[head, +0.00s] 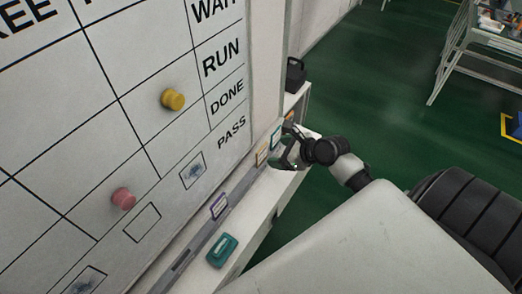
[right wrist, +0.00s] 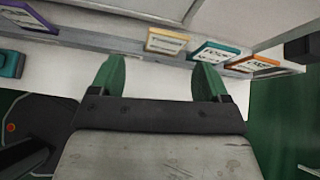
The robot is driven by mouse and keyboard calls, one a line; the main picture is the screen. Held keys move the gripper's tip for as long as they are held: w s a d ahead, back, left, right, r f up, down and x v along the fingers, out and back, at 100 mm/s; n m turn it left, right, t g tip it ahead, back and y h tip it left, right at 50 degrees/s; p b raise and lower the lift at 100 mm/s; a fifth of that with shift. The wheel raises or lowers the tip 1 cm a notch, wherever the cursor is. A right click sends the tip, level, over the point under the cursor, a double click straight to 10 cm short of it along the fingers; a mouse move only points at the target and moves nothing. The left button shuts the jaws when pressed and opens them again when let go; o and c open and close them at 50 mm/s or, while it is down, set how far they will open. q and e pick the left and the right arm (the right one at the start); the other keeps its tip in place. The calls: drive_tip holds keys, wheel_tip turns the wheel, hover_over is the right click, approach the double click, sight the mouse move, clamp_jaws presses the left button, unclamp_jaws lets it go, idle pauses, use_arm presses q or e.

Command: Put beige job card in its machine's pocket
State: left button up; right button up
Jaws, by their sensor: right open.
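The beige job card (right wrist: 166,41) stands in the rail at the foot of the board; in the head view it shows small (head: 262,154), left of my right gripper. My right gripper (head: 290,156) is open and empty. In the right wrist view its green fingertips (right wrist: 158,72) are spread, with the beige card beyond the gap between them, apart from both. The right fingertip overlaps the view just below the teal card (right wrist: 216,52). A machine pocket for the beige card cannot be made out. My left gripper is not in view.
An orange card (right wrist: 265,63) and a purple card (head: 218,206) stand in the same rail. A teal object (head: 222,250) lies on the white ledge (head: 258,207). The board (head: 110,60) carries a yellow knob (head: 173,99) and a pink knob (head: 123,197). Green floor is open to the right.

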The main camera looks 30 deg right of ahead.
sight(263, 148)
drive_tip(key=shift+m, duration=0.8)
drive_tip(key=shift+w+d+r+x, duration=0.1)
drive_tip(key=shift+w+d+x, duration=0.05)
drive_tip(key=shift+x, duration=1.6)
drive_tip(key=shift+w+d+r+x, duration=0.1)
drive_tip(key=shift+w+d+x, duration=0.1)
drive_tip(key=shift+x, duration=1.6)
drive_tip(key=shift+w+d+r+x, duration=0.1)
drive_tip(key=shift+d+x, duration=0.05)
drive_tip(key=shift+x, duration=1.6)
drive_tip(key=shift+s, duration=0.1)
drive_tip(key=shift+c, duration=0.4)
drive_tip(key=c, duration=0.6)
drive_tip(key=shift+r, duration=0.1)
